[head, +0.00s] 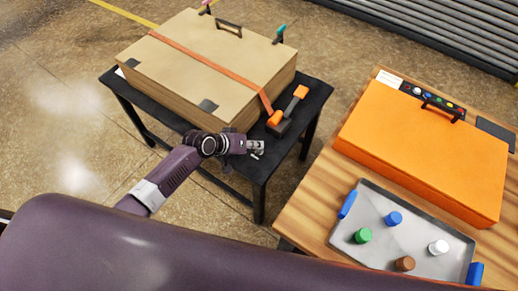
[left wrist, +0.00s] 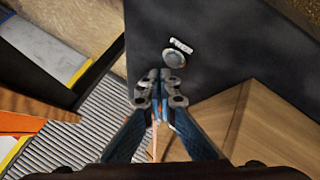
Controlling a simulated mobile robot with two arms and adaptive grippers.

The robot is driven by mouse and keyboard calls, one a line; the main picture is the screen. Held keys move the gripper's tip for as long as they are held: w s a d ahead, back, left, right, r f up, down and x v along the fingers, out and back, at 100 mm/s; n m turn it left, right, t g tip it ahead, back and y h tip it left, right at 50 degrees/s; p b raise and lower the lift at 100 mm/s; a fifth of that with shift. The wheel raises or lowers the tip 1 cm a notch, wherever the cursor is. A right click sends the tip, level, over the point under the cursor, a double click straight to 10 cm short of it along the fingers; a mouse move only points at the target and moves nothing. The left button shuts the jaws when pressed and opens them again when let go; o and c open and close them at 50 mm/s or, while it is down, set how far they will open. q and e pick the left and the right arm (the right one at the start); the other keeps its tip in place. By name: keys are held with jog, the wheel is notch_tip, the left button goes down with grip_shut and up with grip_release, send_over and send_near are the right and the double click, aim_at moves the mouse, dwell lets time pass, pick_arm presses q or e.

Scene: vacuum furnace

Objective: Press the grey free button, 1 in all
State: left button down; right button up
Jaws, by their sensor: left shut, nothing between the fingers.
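A round grey button (left wrist: 174,58) with a small white label beside it sits on the dark top of the black table (left wrist: 222,50). My left gripper (left wrist: 160,78) is shut and empty, with its fingertips close to the button in the left wrist view. I cannot tell whether they touch it. In the head view the left gripper (head: 258,146) is over the front part of the black table (head: 262,172), and the button is not clearly visible there. My right gripper is not in view.
A cardboard-coloured case (head: 205,60) with an orange strap lies on the black table, beside an orange and black tool (head: 287,112). On the wooden table are an orange case (head: 425,150), a panel of coloured buttons (head: 433,96) and a grey tray (head: 385,250) with several coloured cylinders.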

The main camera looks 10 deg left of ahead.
aim_at(257, 151)
pick_arm(q)
jog(key=shift+r+p, duration=2.55)
jog(key=shift+r, duration=0.05)
jog(key=shift+f, duration=0.1)
